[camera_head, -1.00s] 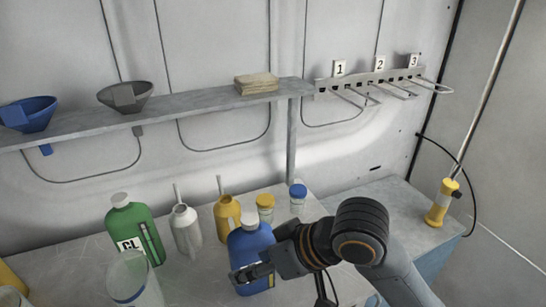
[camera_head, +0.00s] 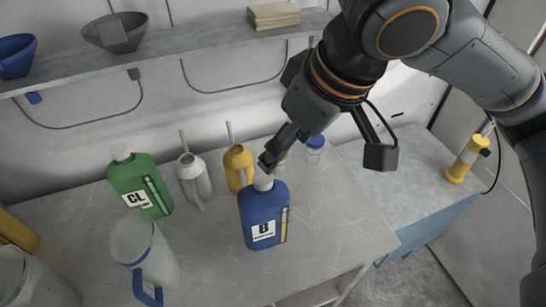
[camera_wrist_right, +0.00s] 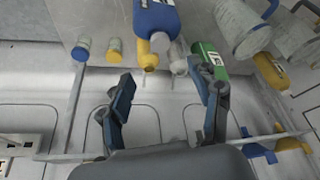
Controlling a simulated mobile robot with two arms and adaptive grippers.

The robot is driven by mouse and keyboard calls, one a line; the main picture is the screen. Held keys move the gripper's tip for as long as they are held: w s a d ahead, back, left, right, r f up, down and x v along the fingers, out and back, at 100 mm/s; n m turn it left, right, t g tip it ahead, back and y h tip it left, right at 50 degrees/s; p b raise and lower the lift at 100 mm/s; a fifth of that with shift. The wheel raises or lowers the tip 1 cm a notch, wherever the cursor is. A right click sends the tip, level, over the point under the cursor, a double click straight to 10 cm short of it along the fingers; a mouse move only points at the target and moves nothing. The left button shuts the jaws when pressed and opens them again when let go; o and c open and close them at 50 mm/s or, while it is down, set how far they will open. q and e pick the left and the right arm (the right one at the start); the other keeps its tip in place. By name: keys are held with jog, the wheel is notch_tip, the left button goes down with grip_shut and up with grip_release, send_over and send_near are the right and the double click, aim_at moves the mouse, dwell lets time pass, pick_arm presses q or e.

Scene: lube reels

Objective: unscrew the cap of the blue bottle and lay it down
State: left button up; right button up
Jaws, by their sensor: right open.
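The blue bottle (camera_head: 264,216), labelled B, stands upright on the grey workbench (camera_head: 325,228). Its pale cap (camera_head: 263,181) is on its neck, partly covered by my gripper in the head view. My right gripper (camera_head: 270,158) is by the top of the cap, coming down from the upper right. In the right wrist view the gripper (camera_wrist_right: 160,73) is open and empty. The cap (camera_wrist_right: 162,41) shows beyond the gap between the fingertips, with the blue bottle (camera_wrist_right: 155,15) at the top edge. I cannot tell whether a finger touches the cap. My left gripper is not in view.
A green bottle (camera_head: 140,187), a grey can (camera_head: 193,180) and a yellow can (camera_head: 238,168) stand left of and behind the blue bottle. A clear jug (camera_head: 143,250) is at front left. A blue-lidded jar (camera_head: 315,150) is behind. Bench right of the bottle is bare.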

aim_at(265, 178)
jog(key=x, duration=0.9)
jog(key=shift+w+a+f+p, duration=0.15)
jog(key=shift+f+p, duration=0.1)
jog(key=shift+p, duration=0.15)
jog(key=shift+x, duration=0.85)
jog(key=c, duration=1.2)
jog(key=shift+w+r+n+g+y+p, duration=0.1)
jog(key=shift+r+n+g+y+p, duration=0.15)
jog(key=shift+n+p, duration=0.9)
jog(key=shift+w+f+n+g+y+p, duration=0.1)
jog(key=shift+n+g+y+p, duration=0.25)
jog(key=shift+n+p, duration=0.7)
jog(key=shift+f+n, duration=0.2)
jog(key=shift+n, duration=0.2)
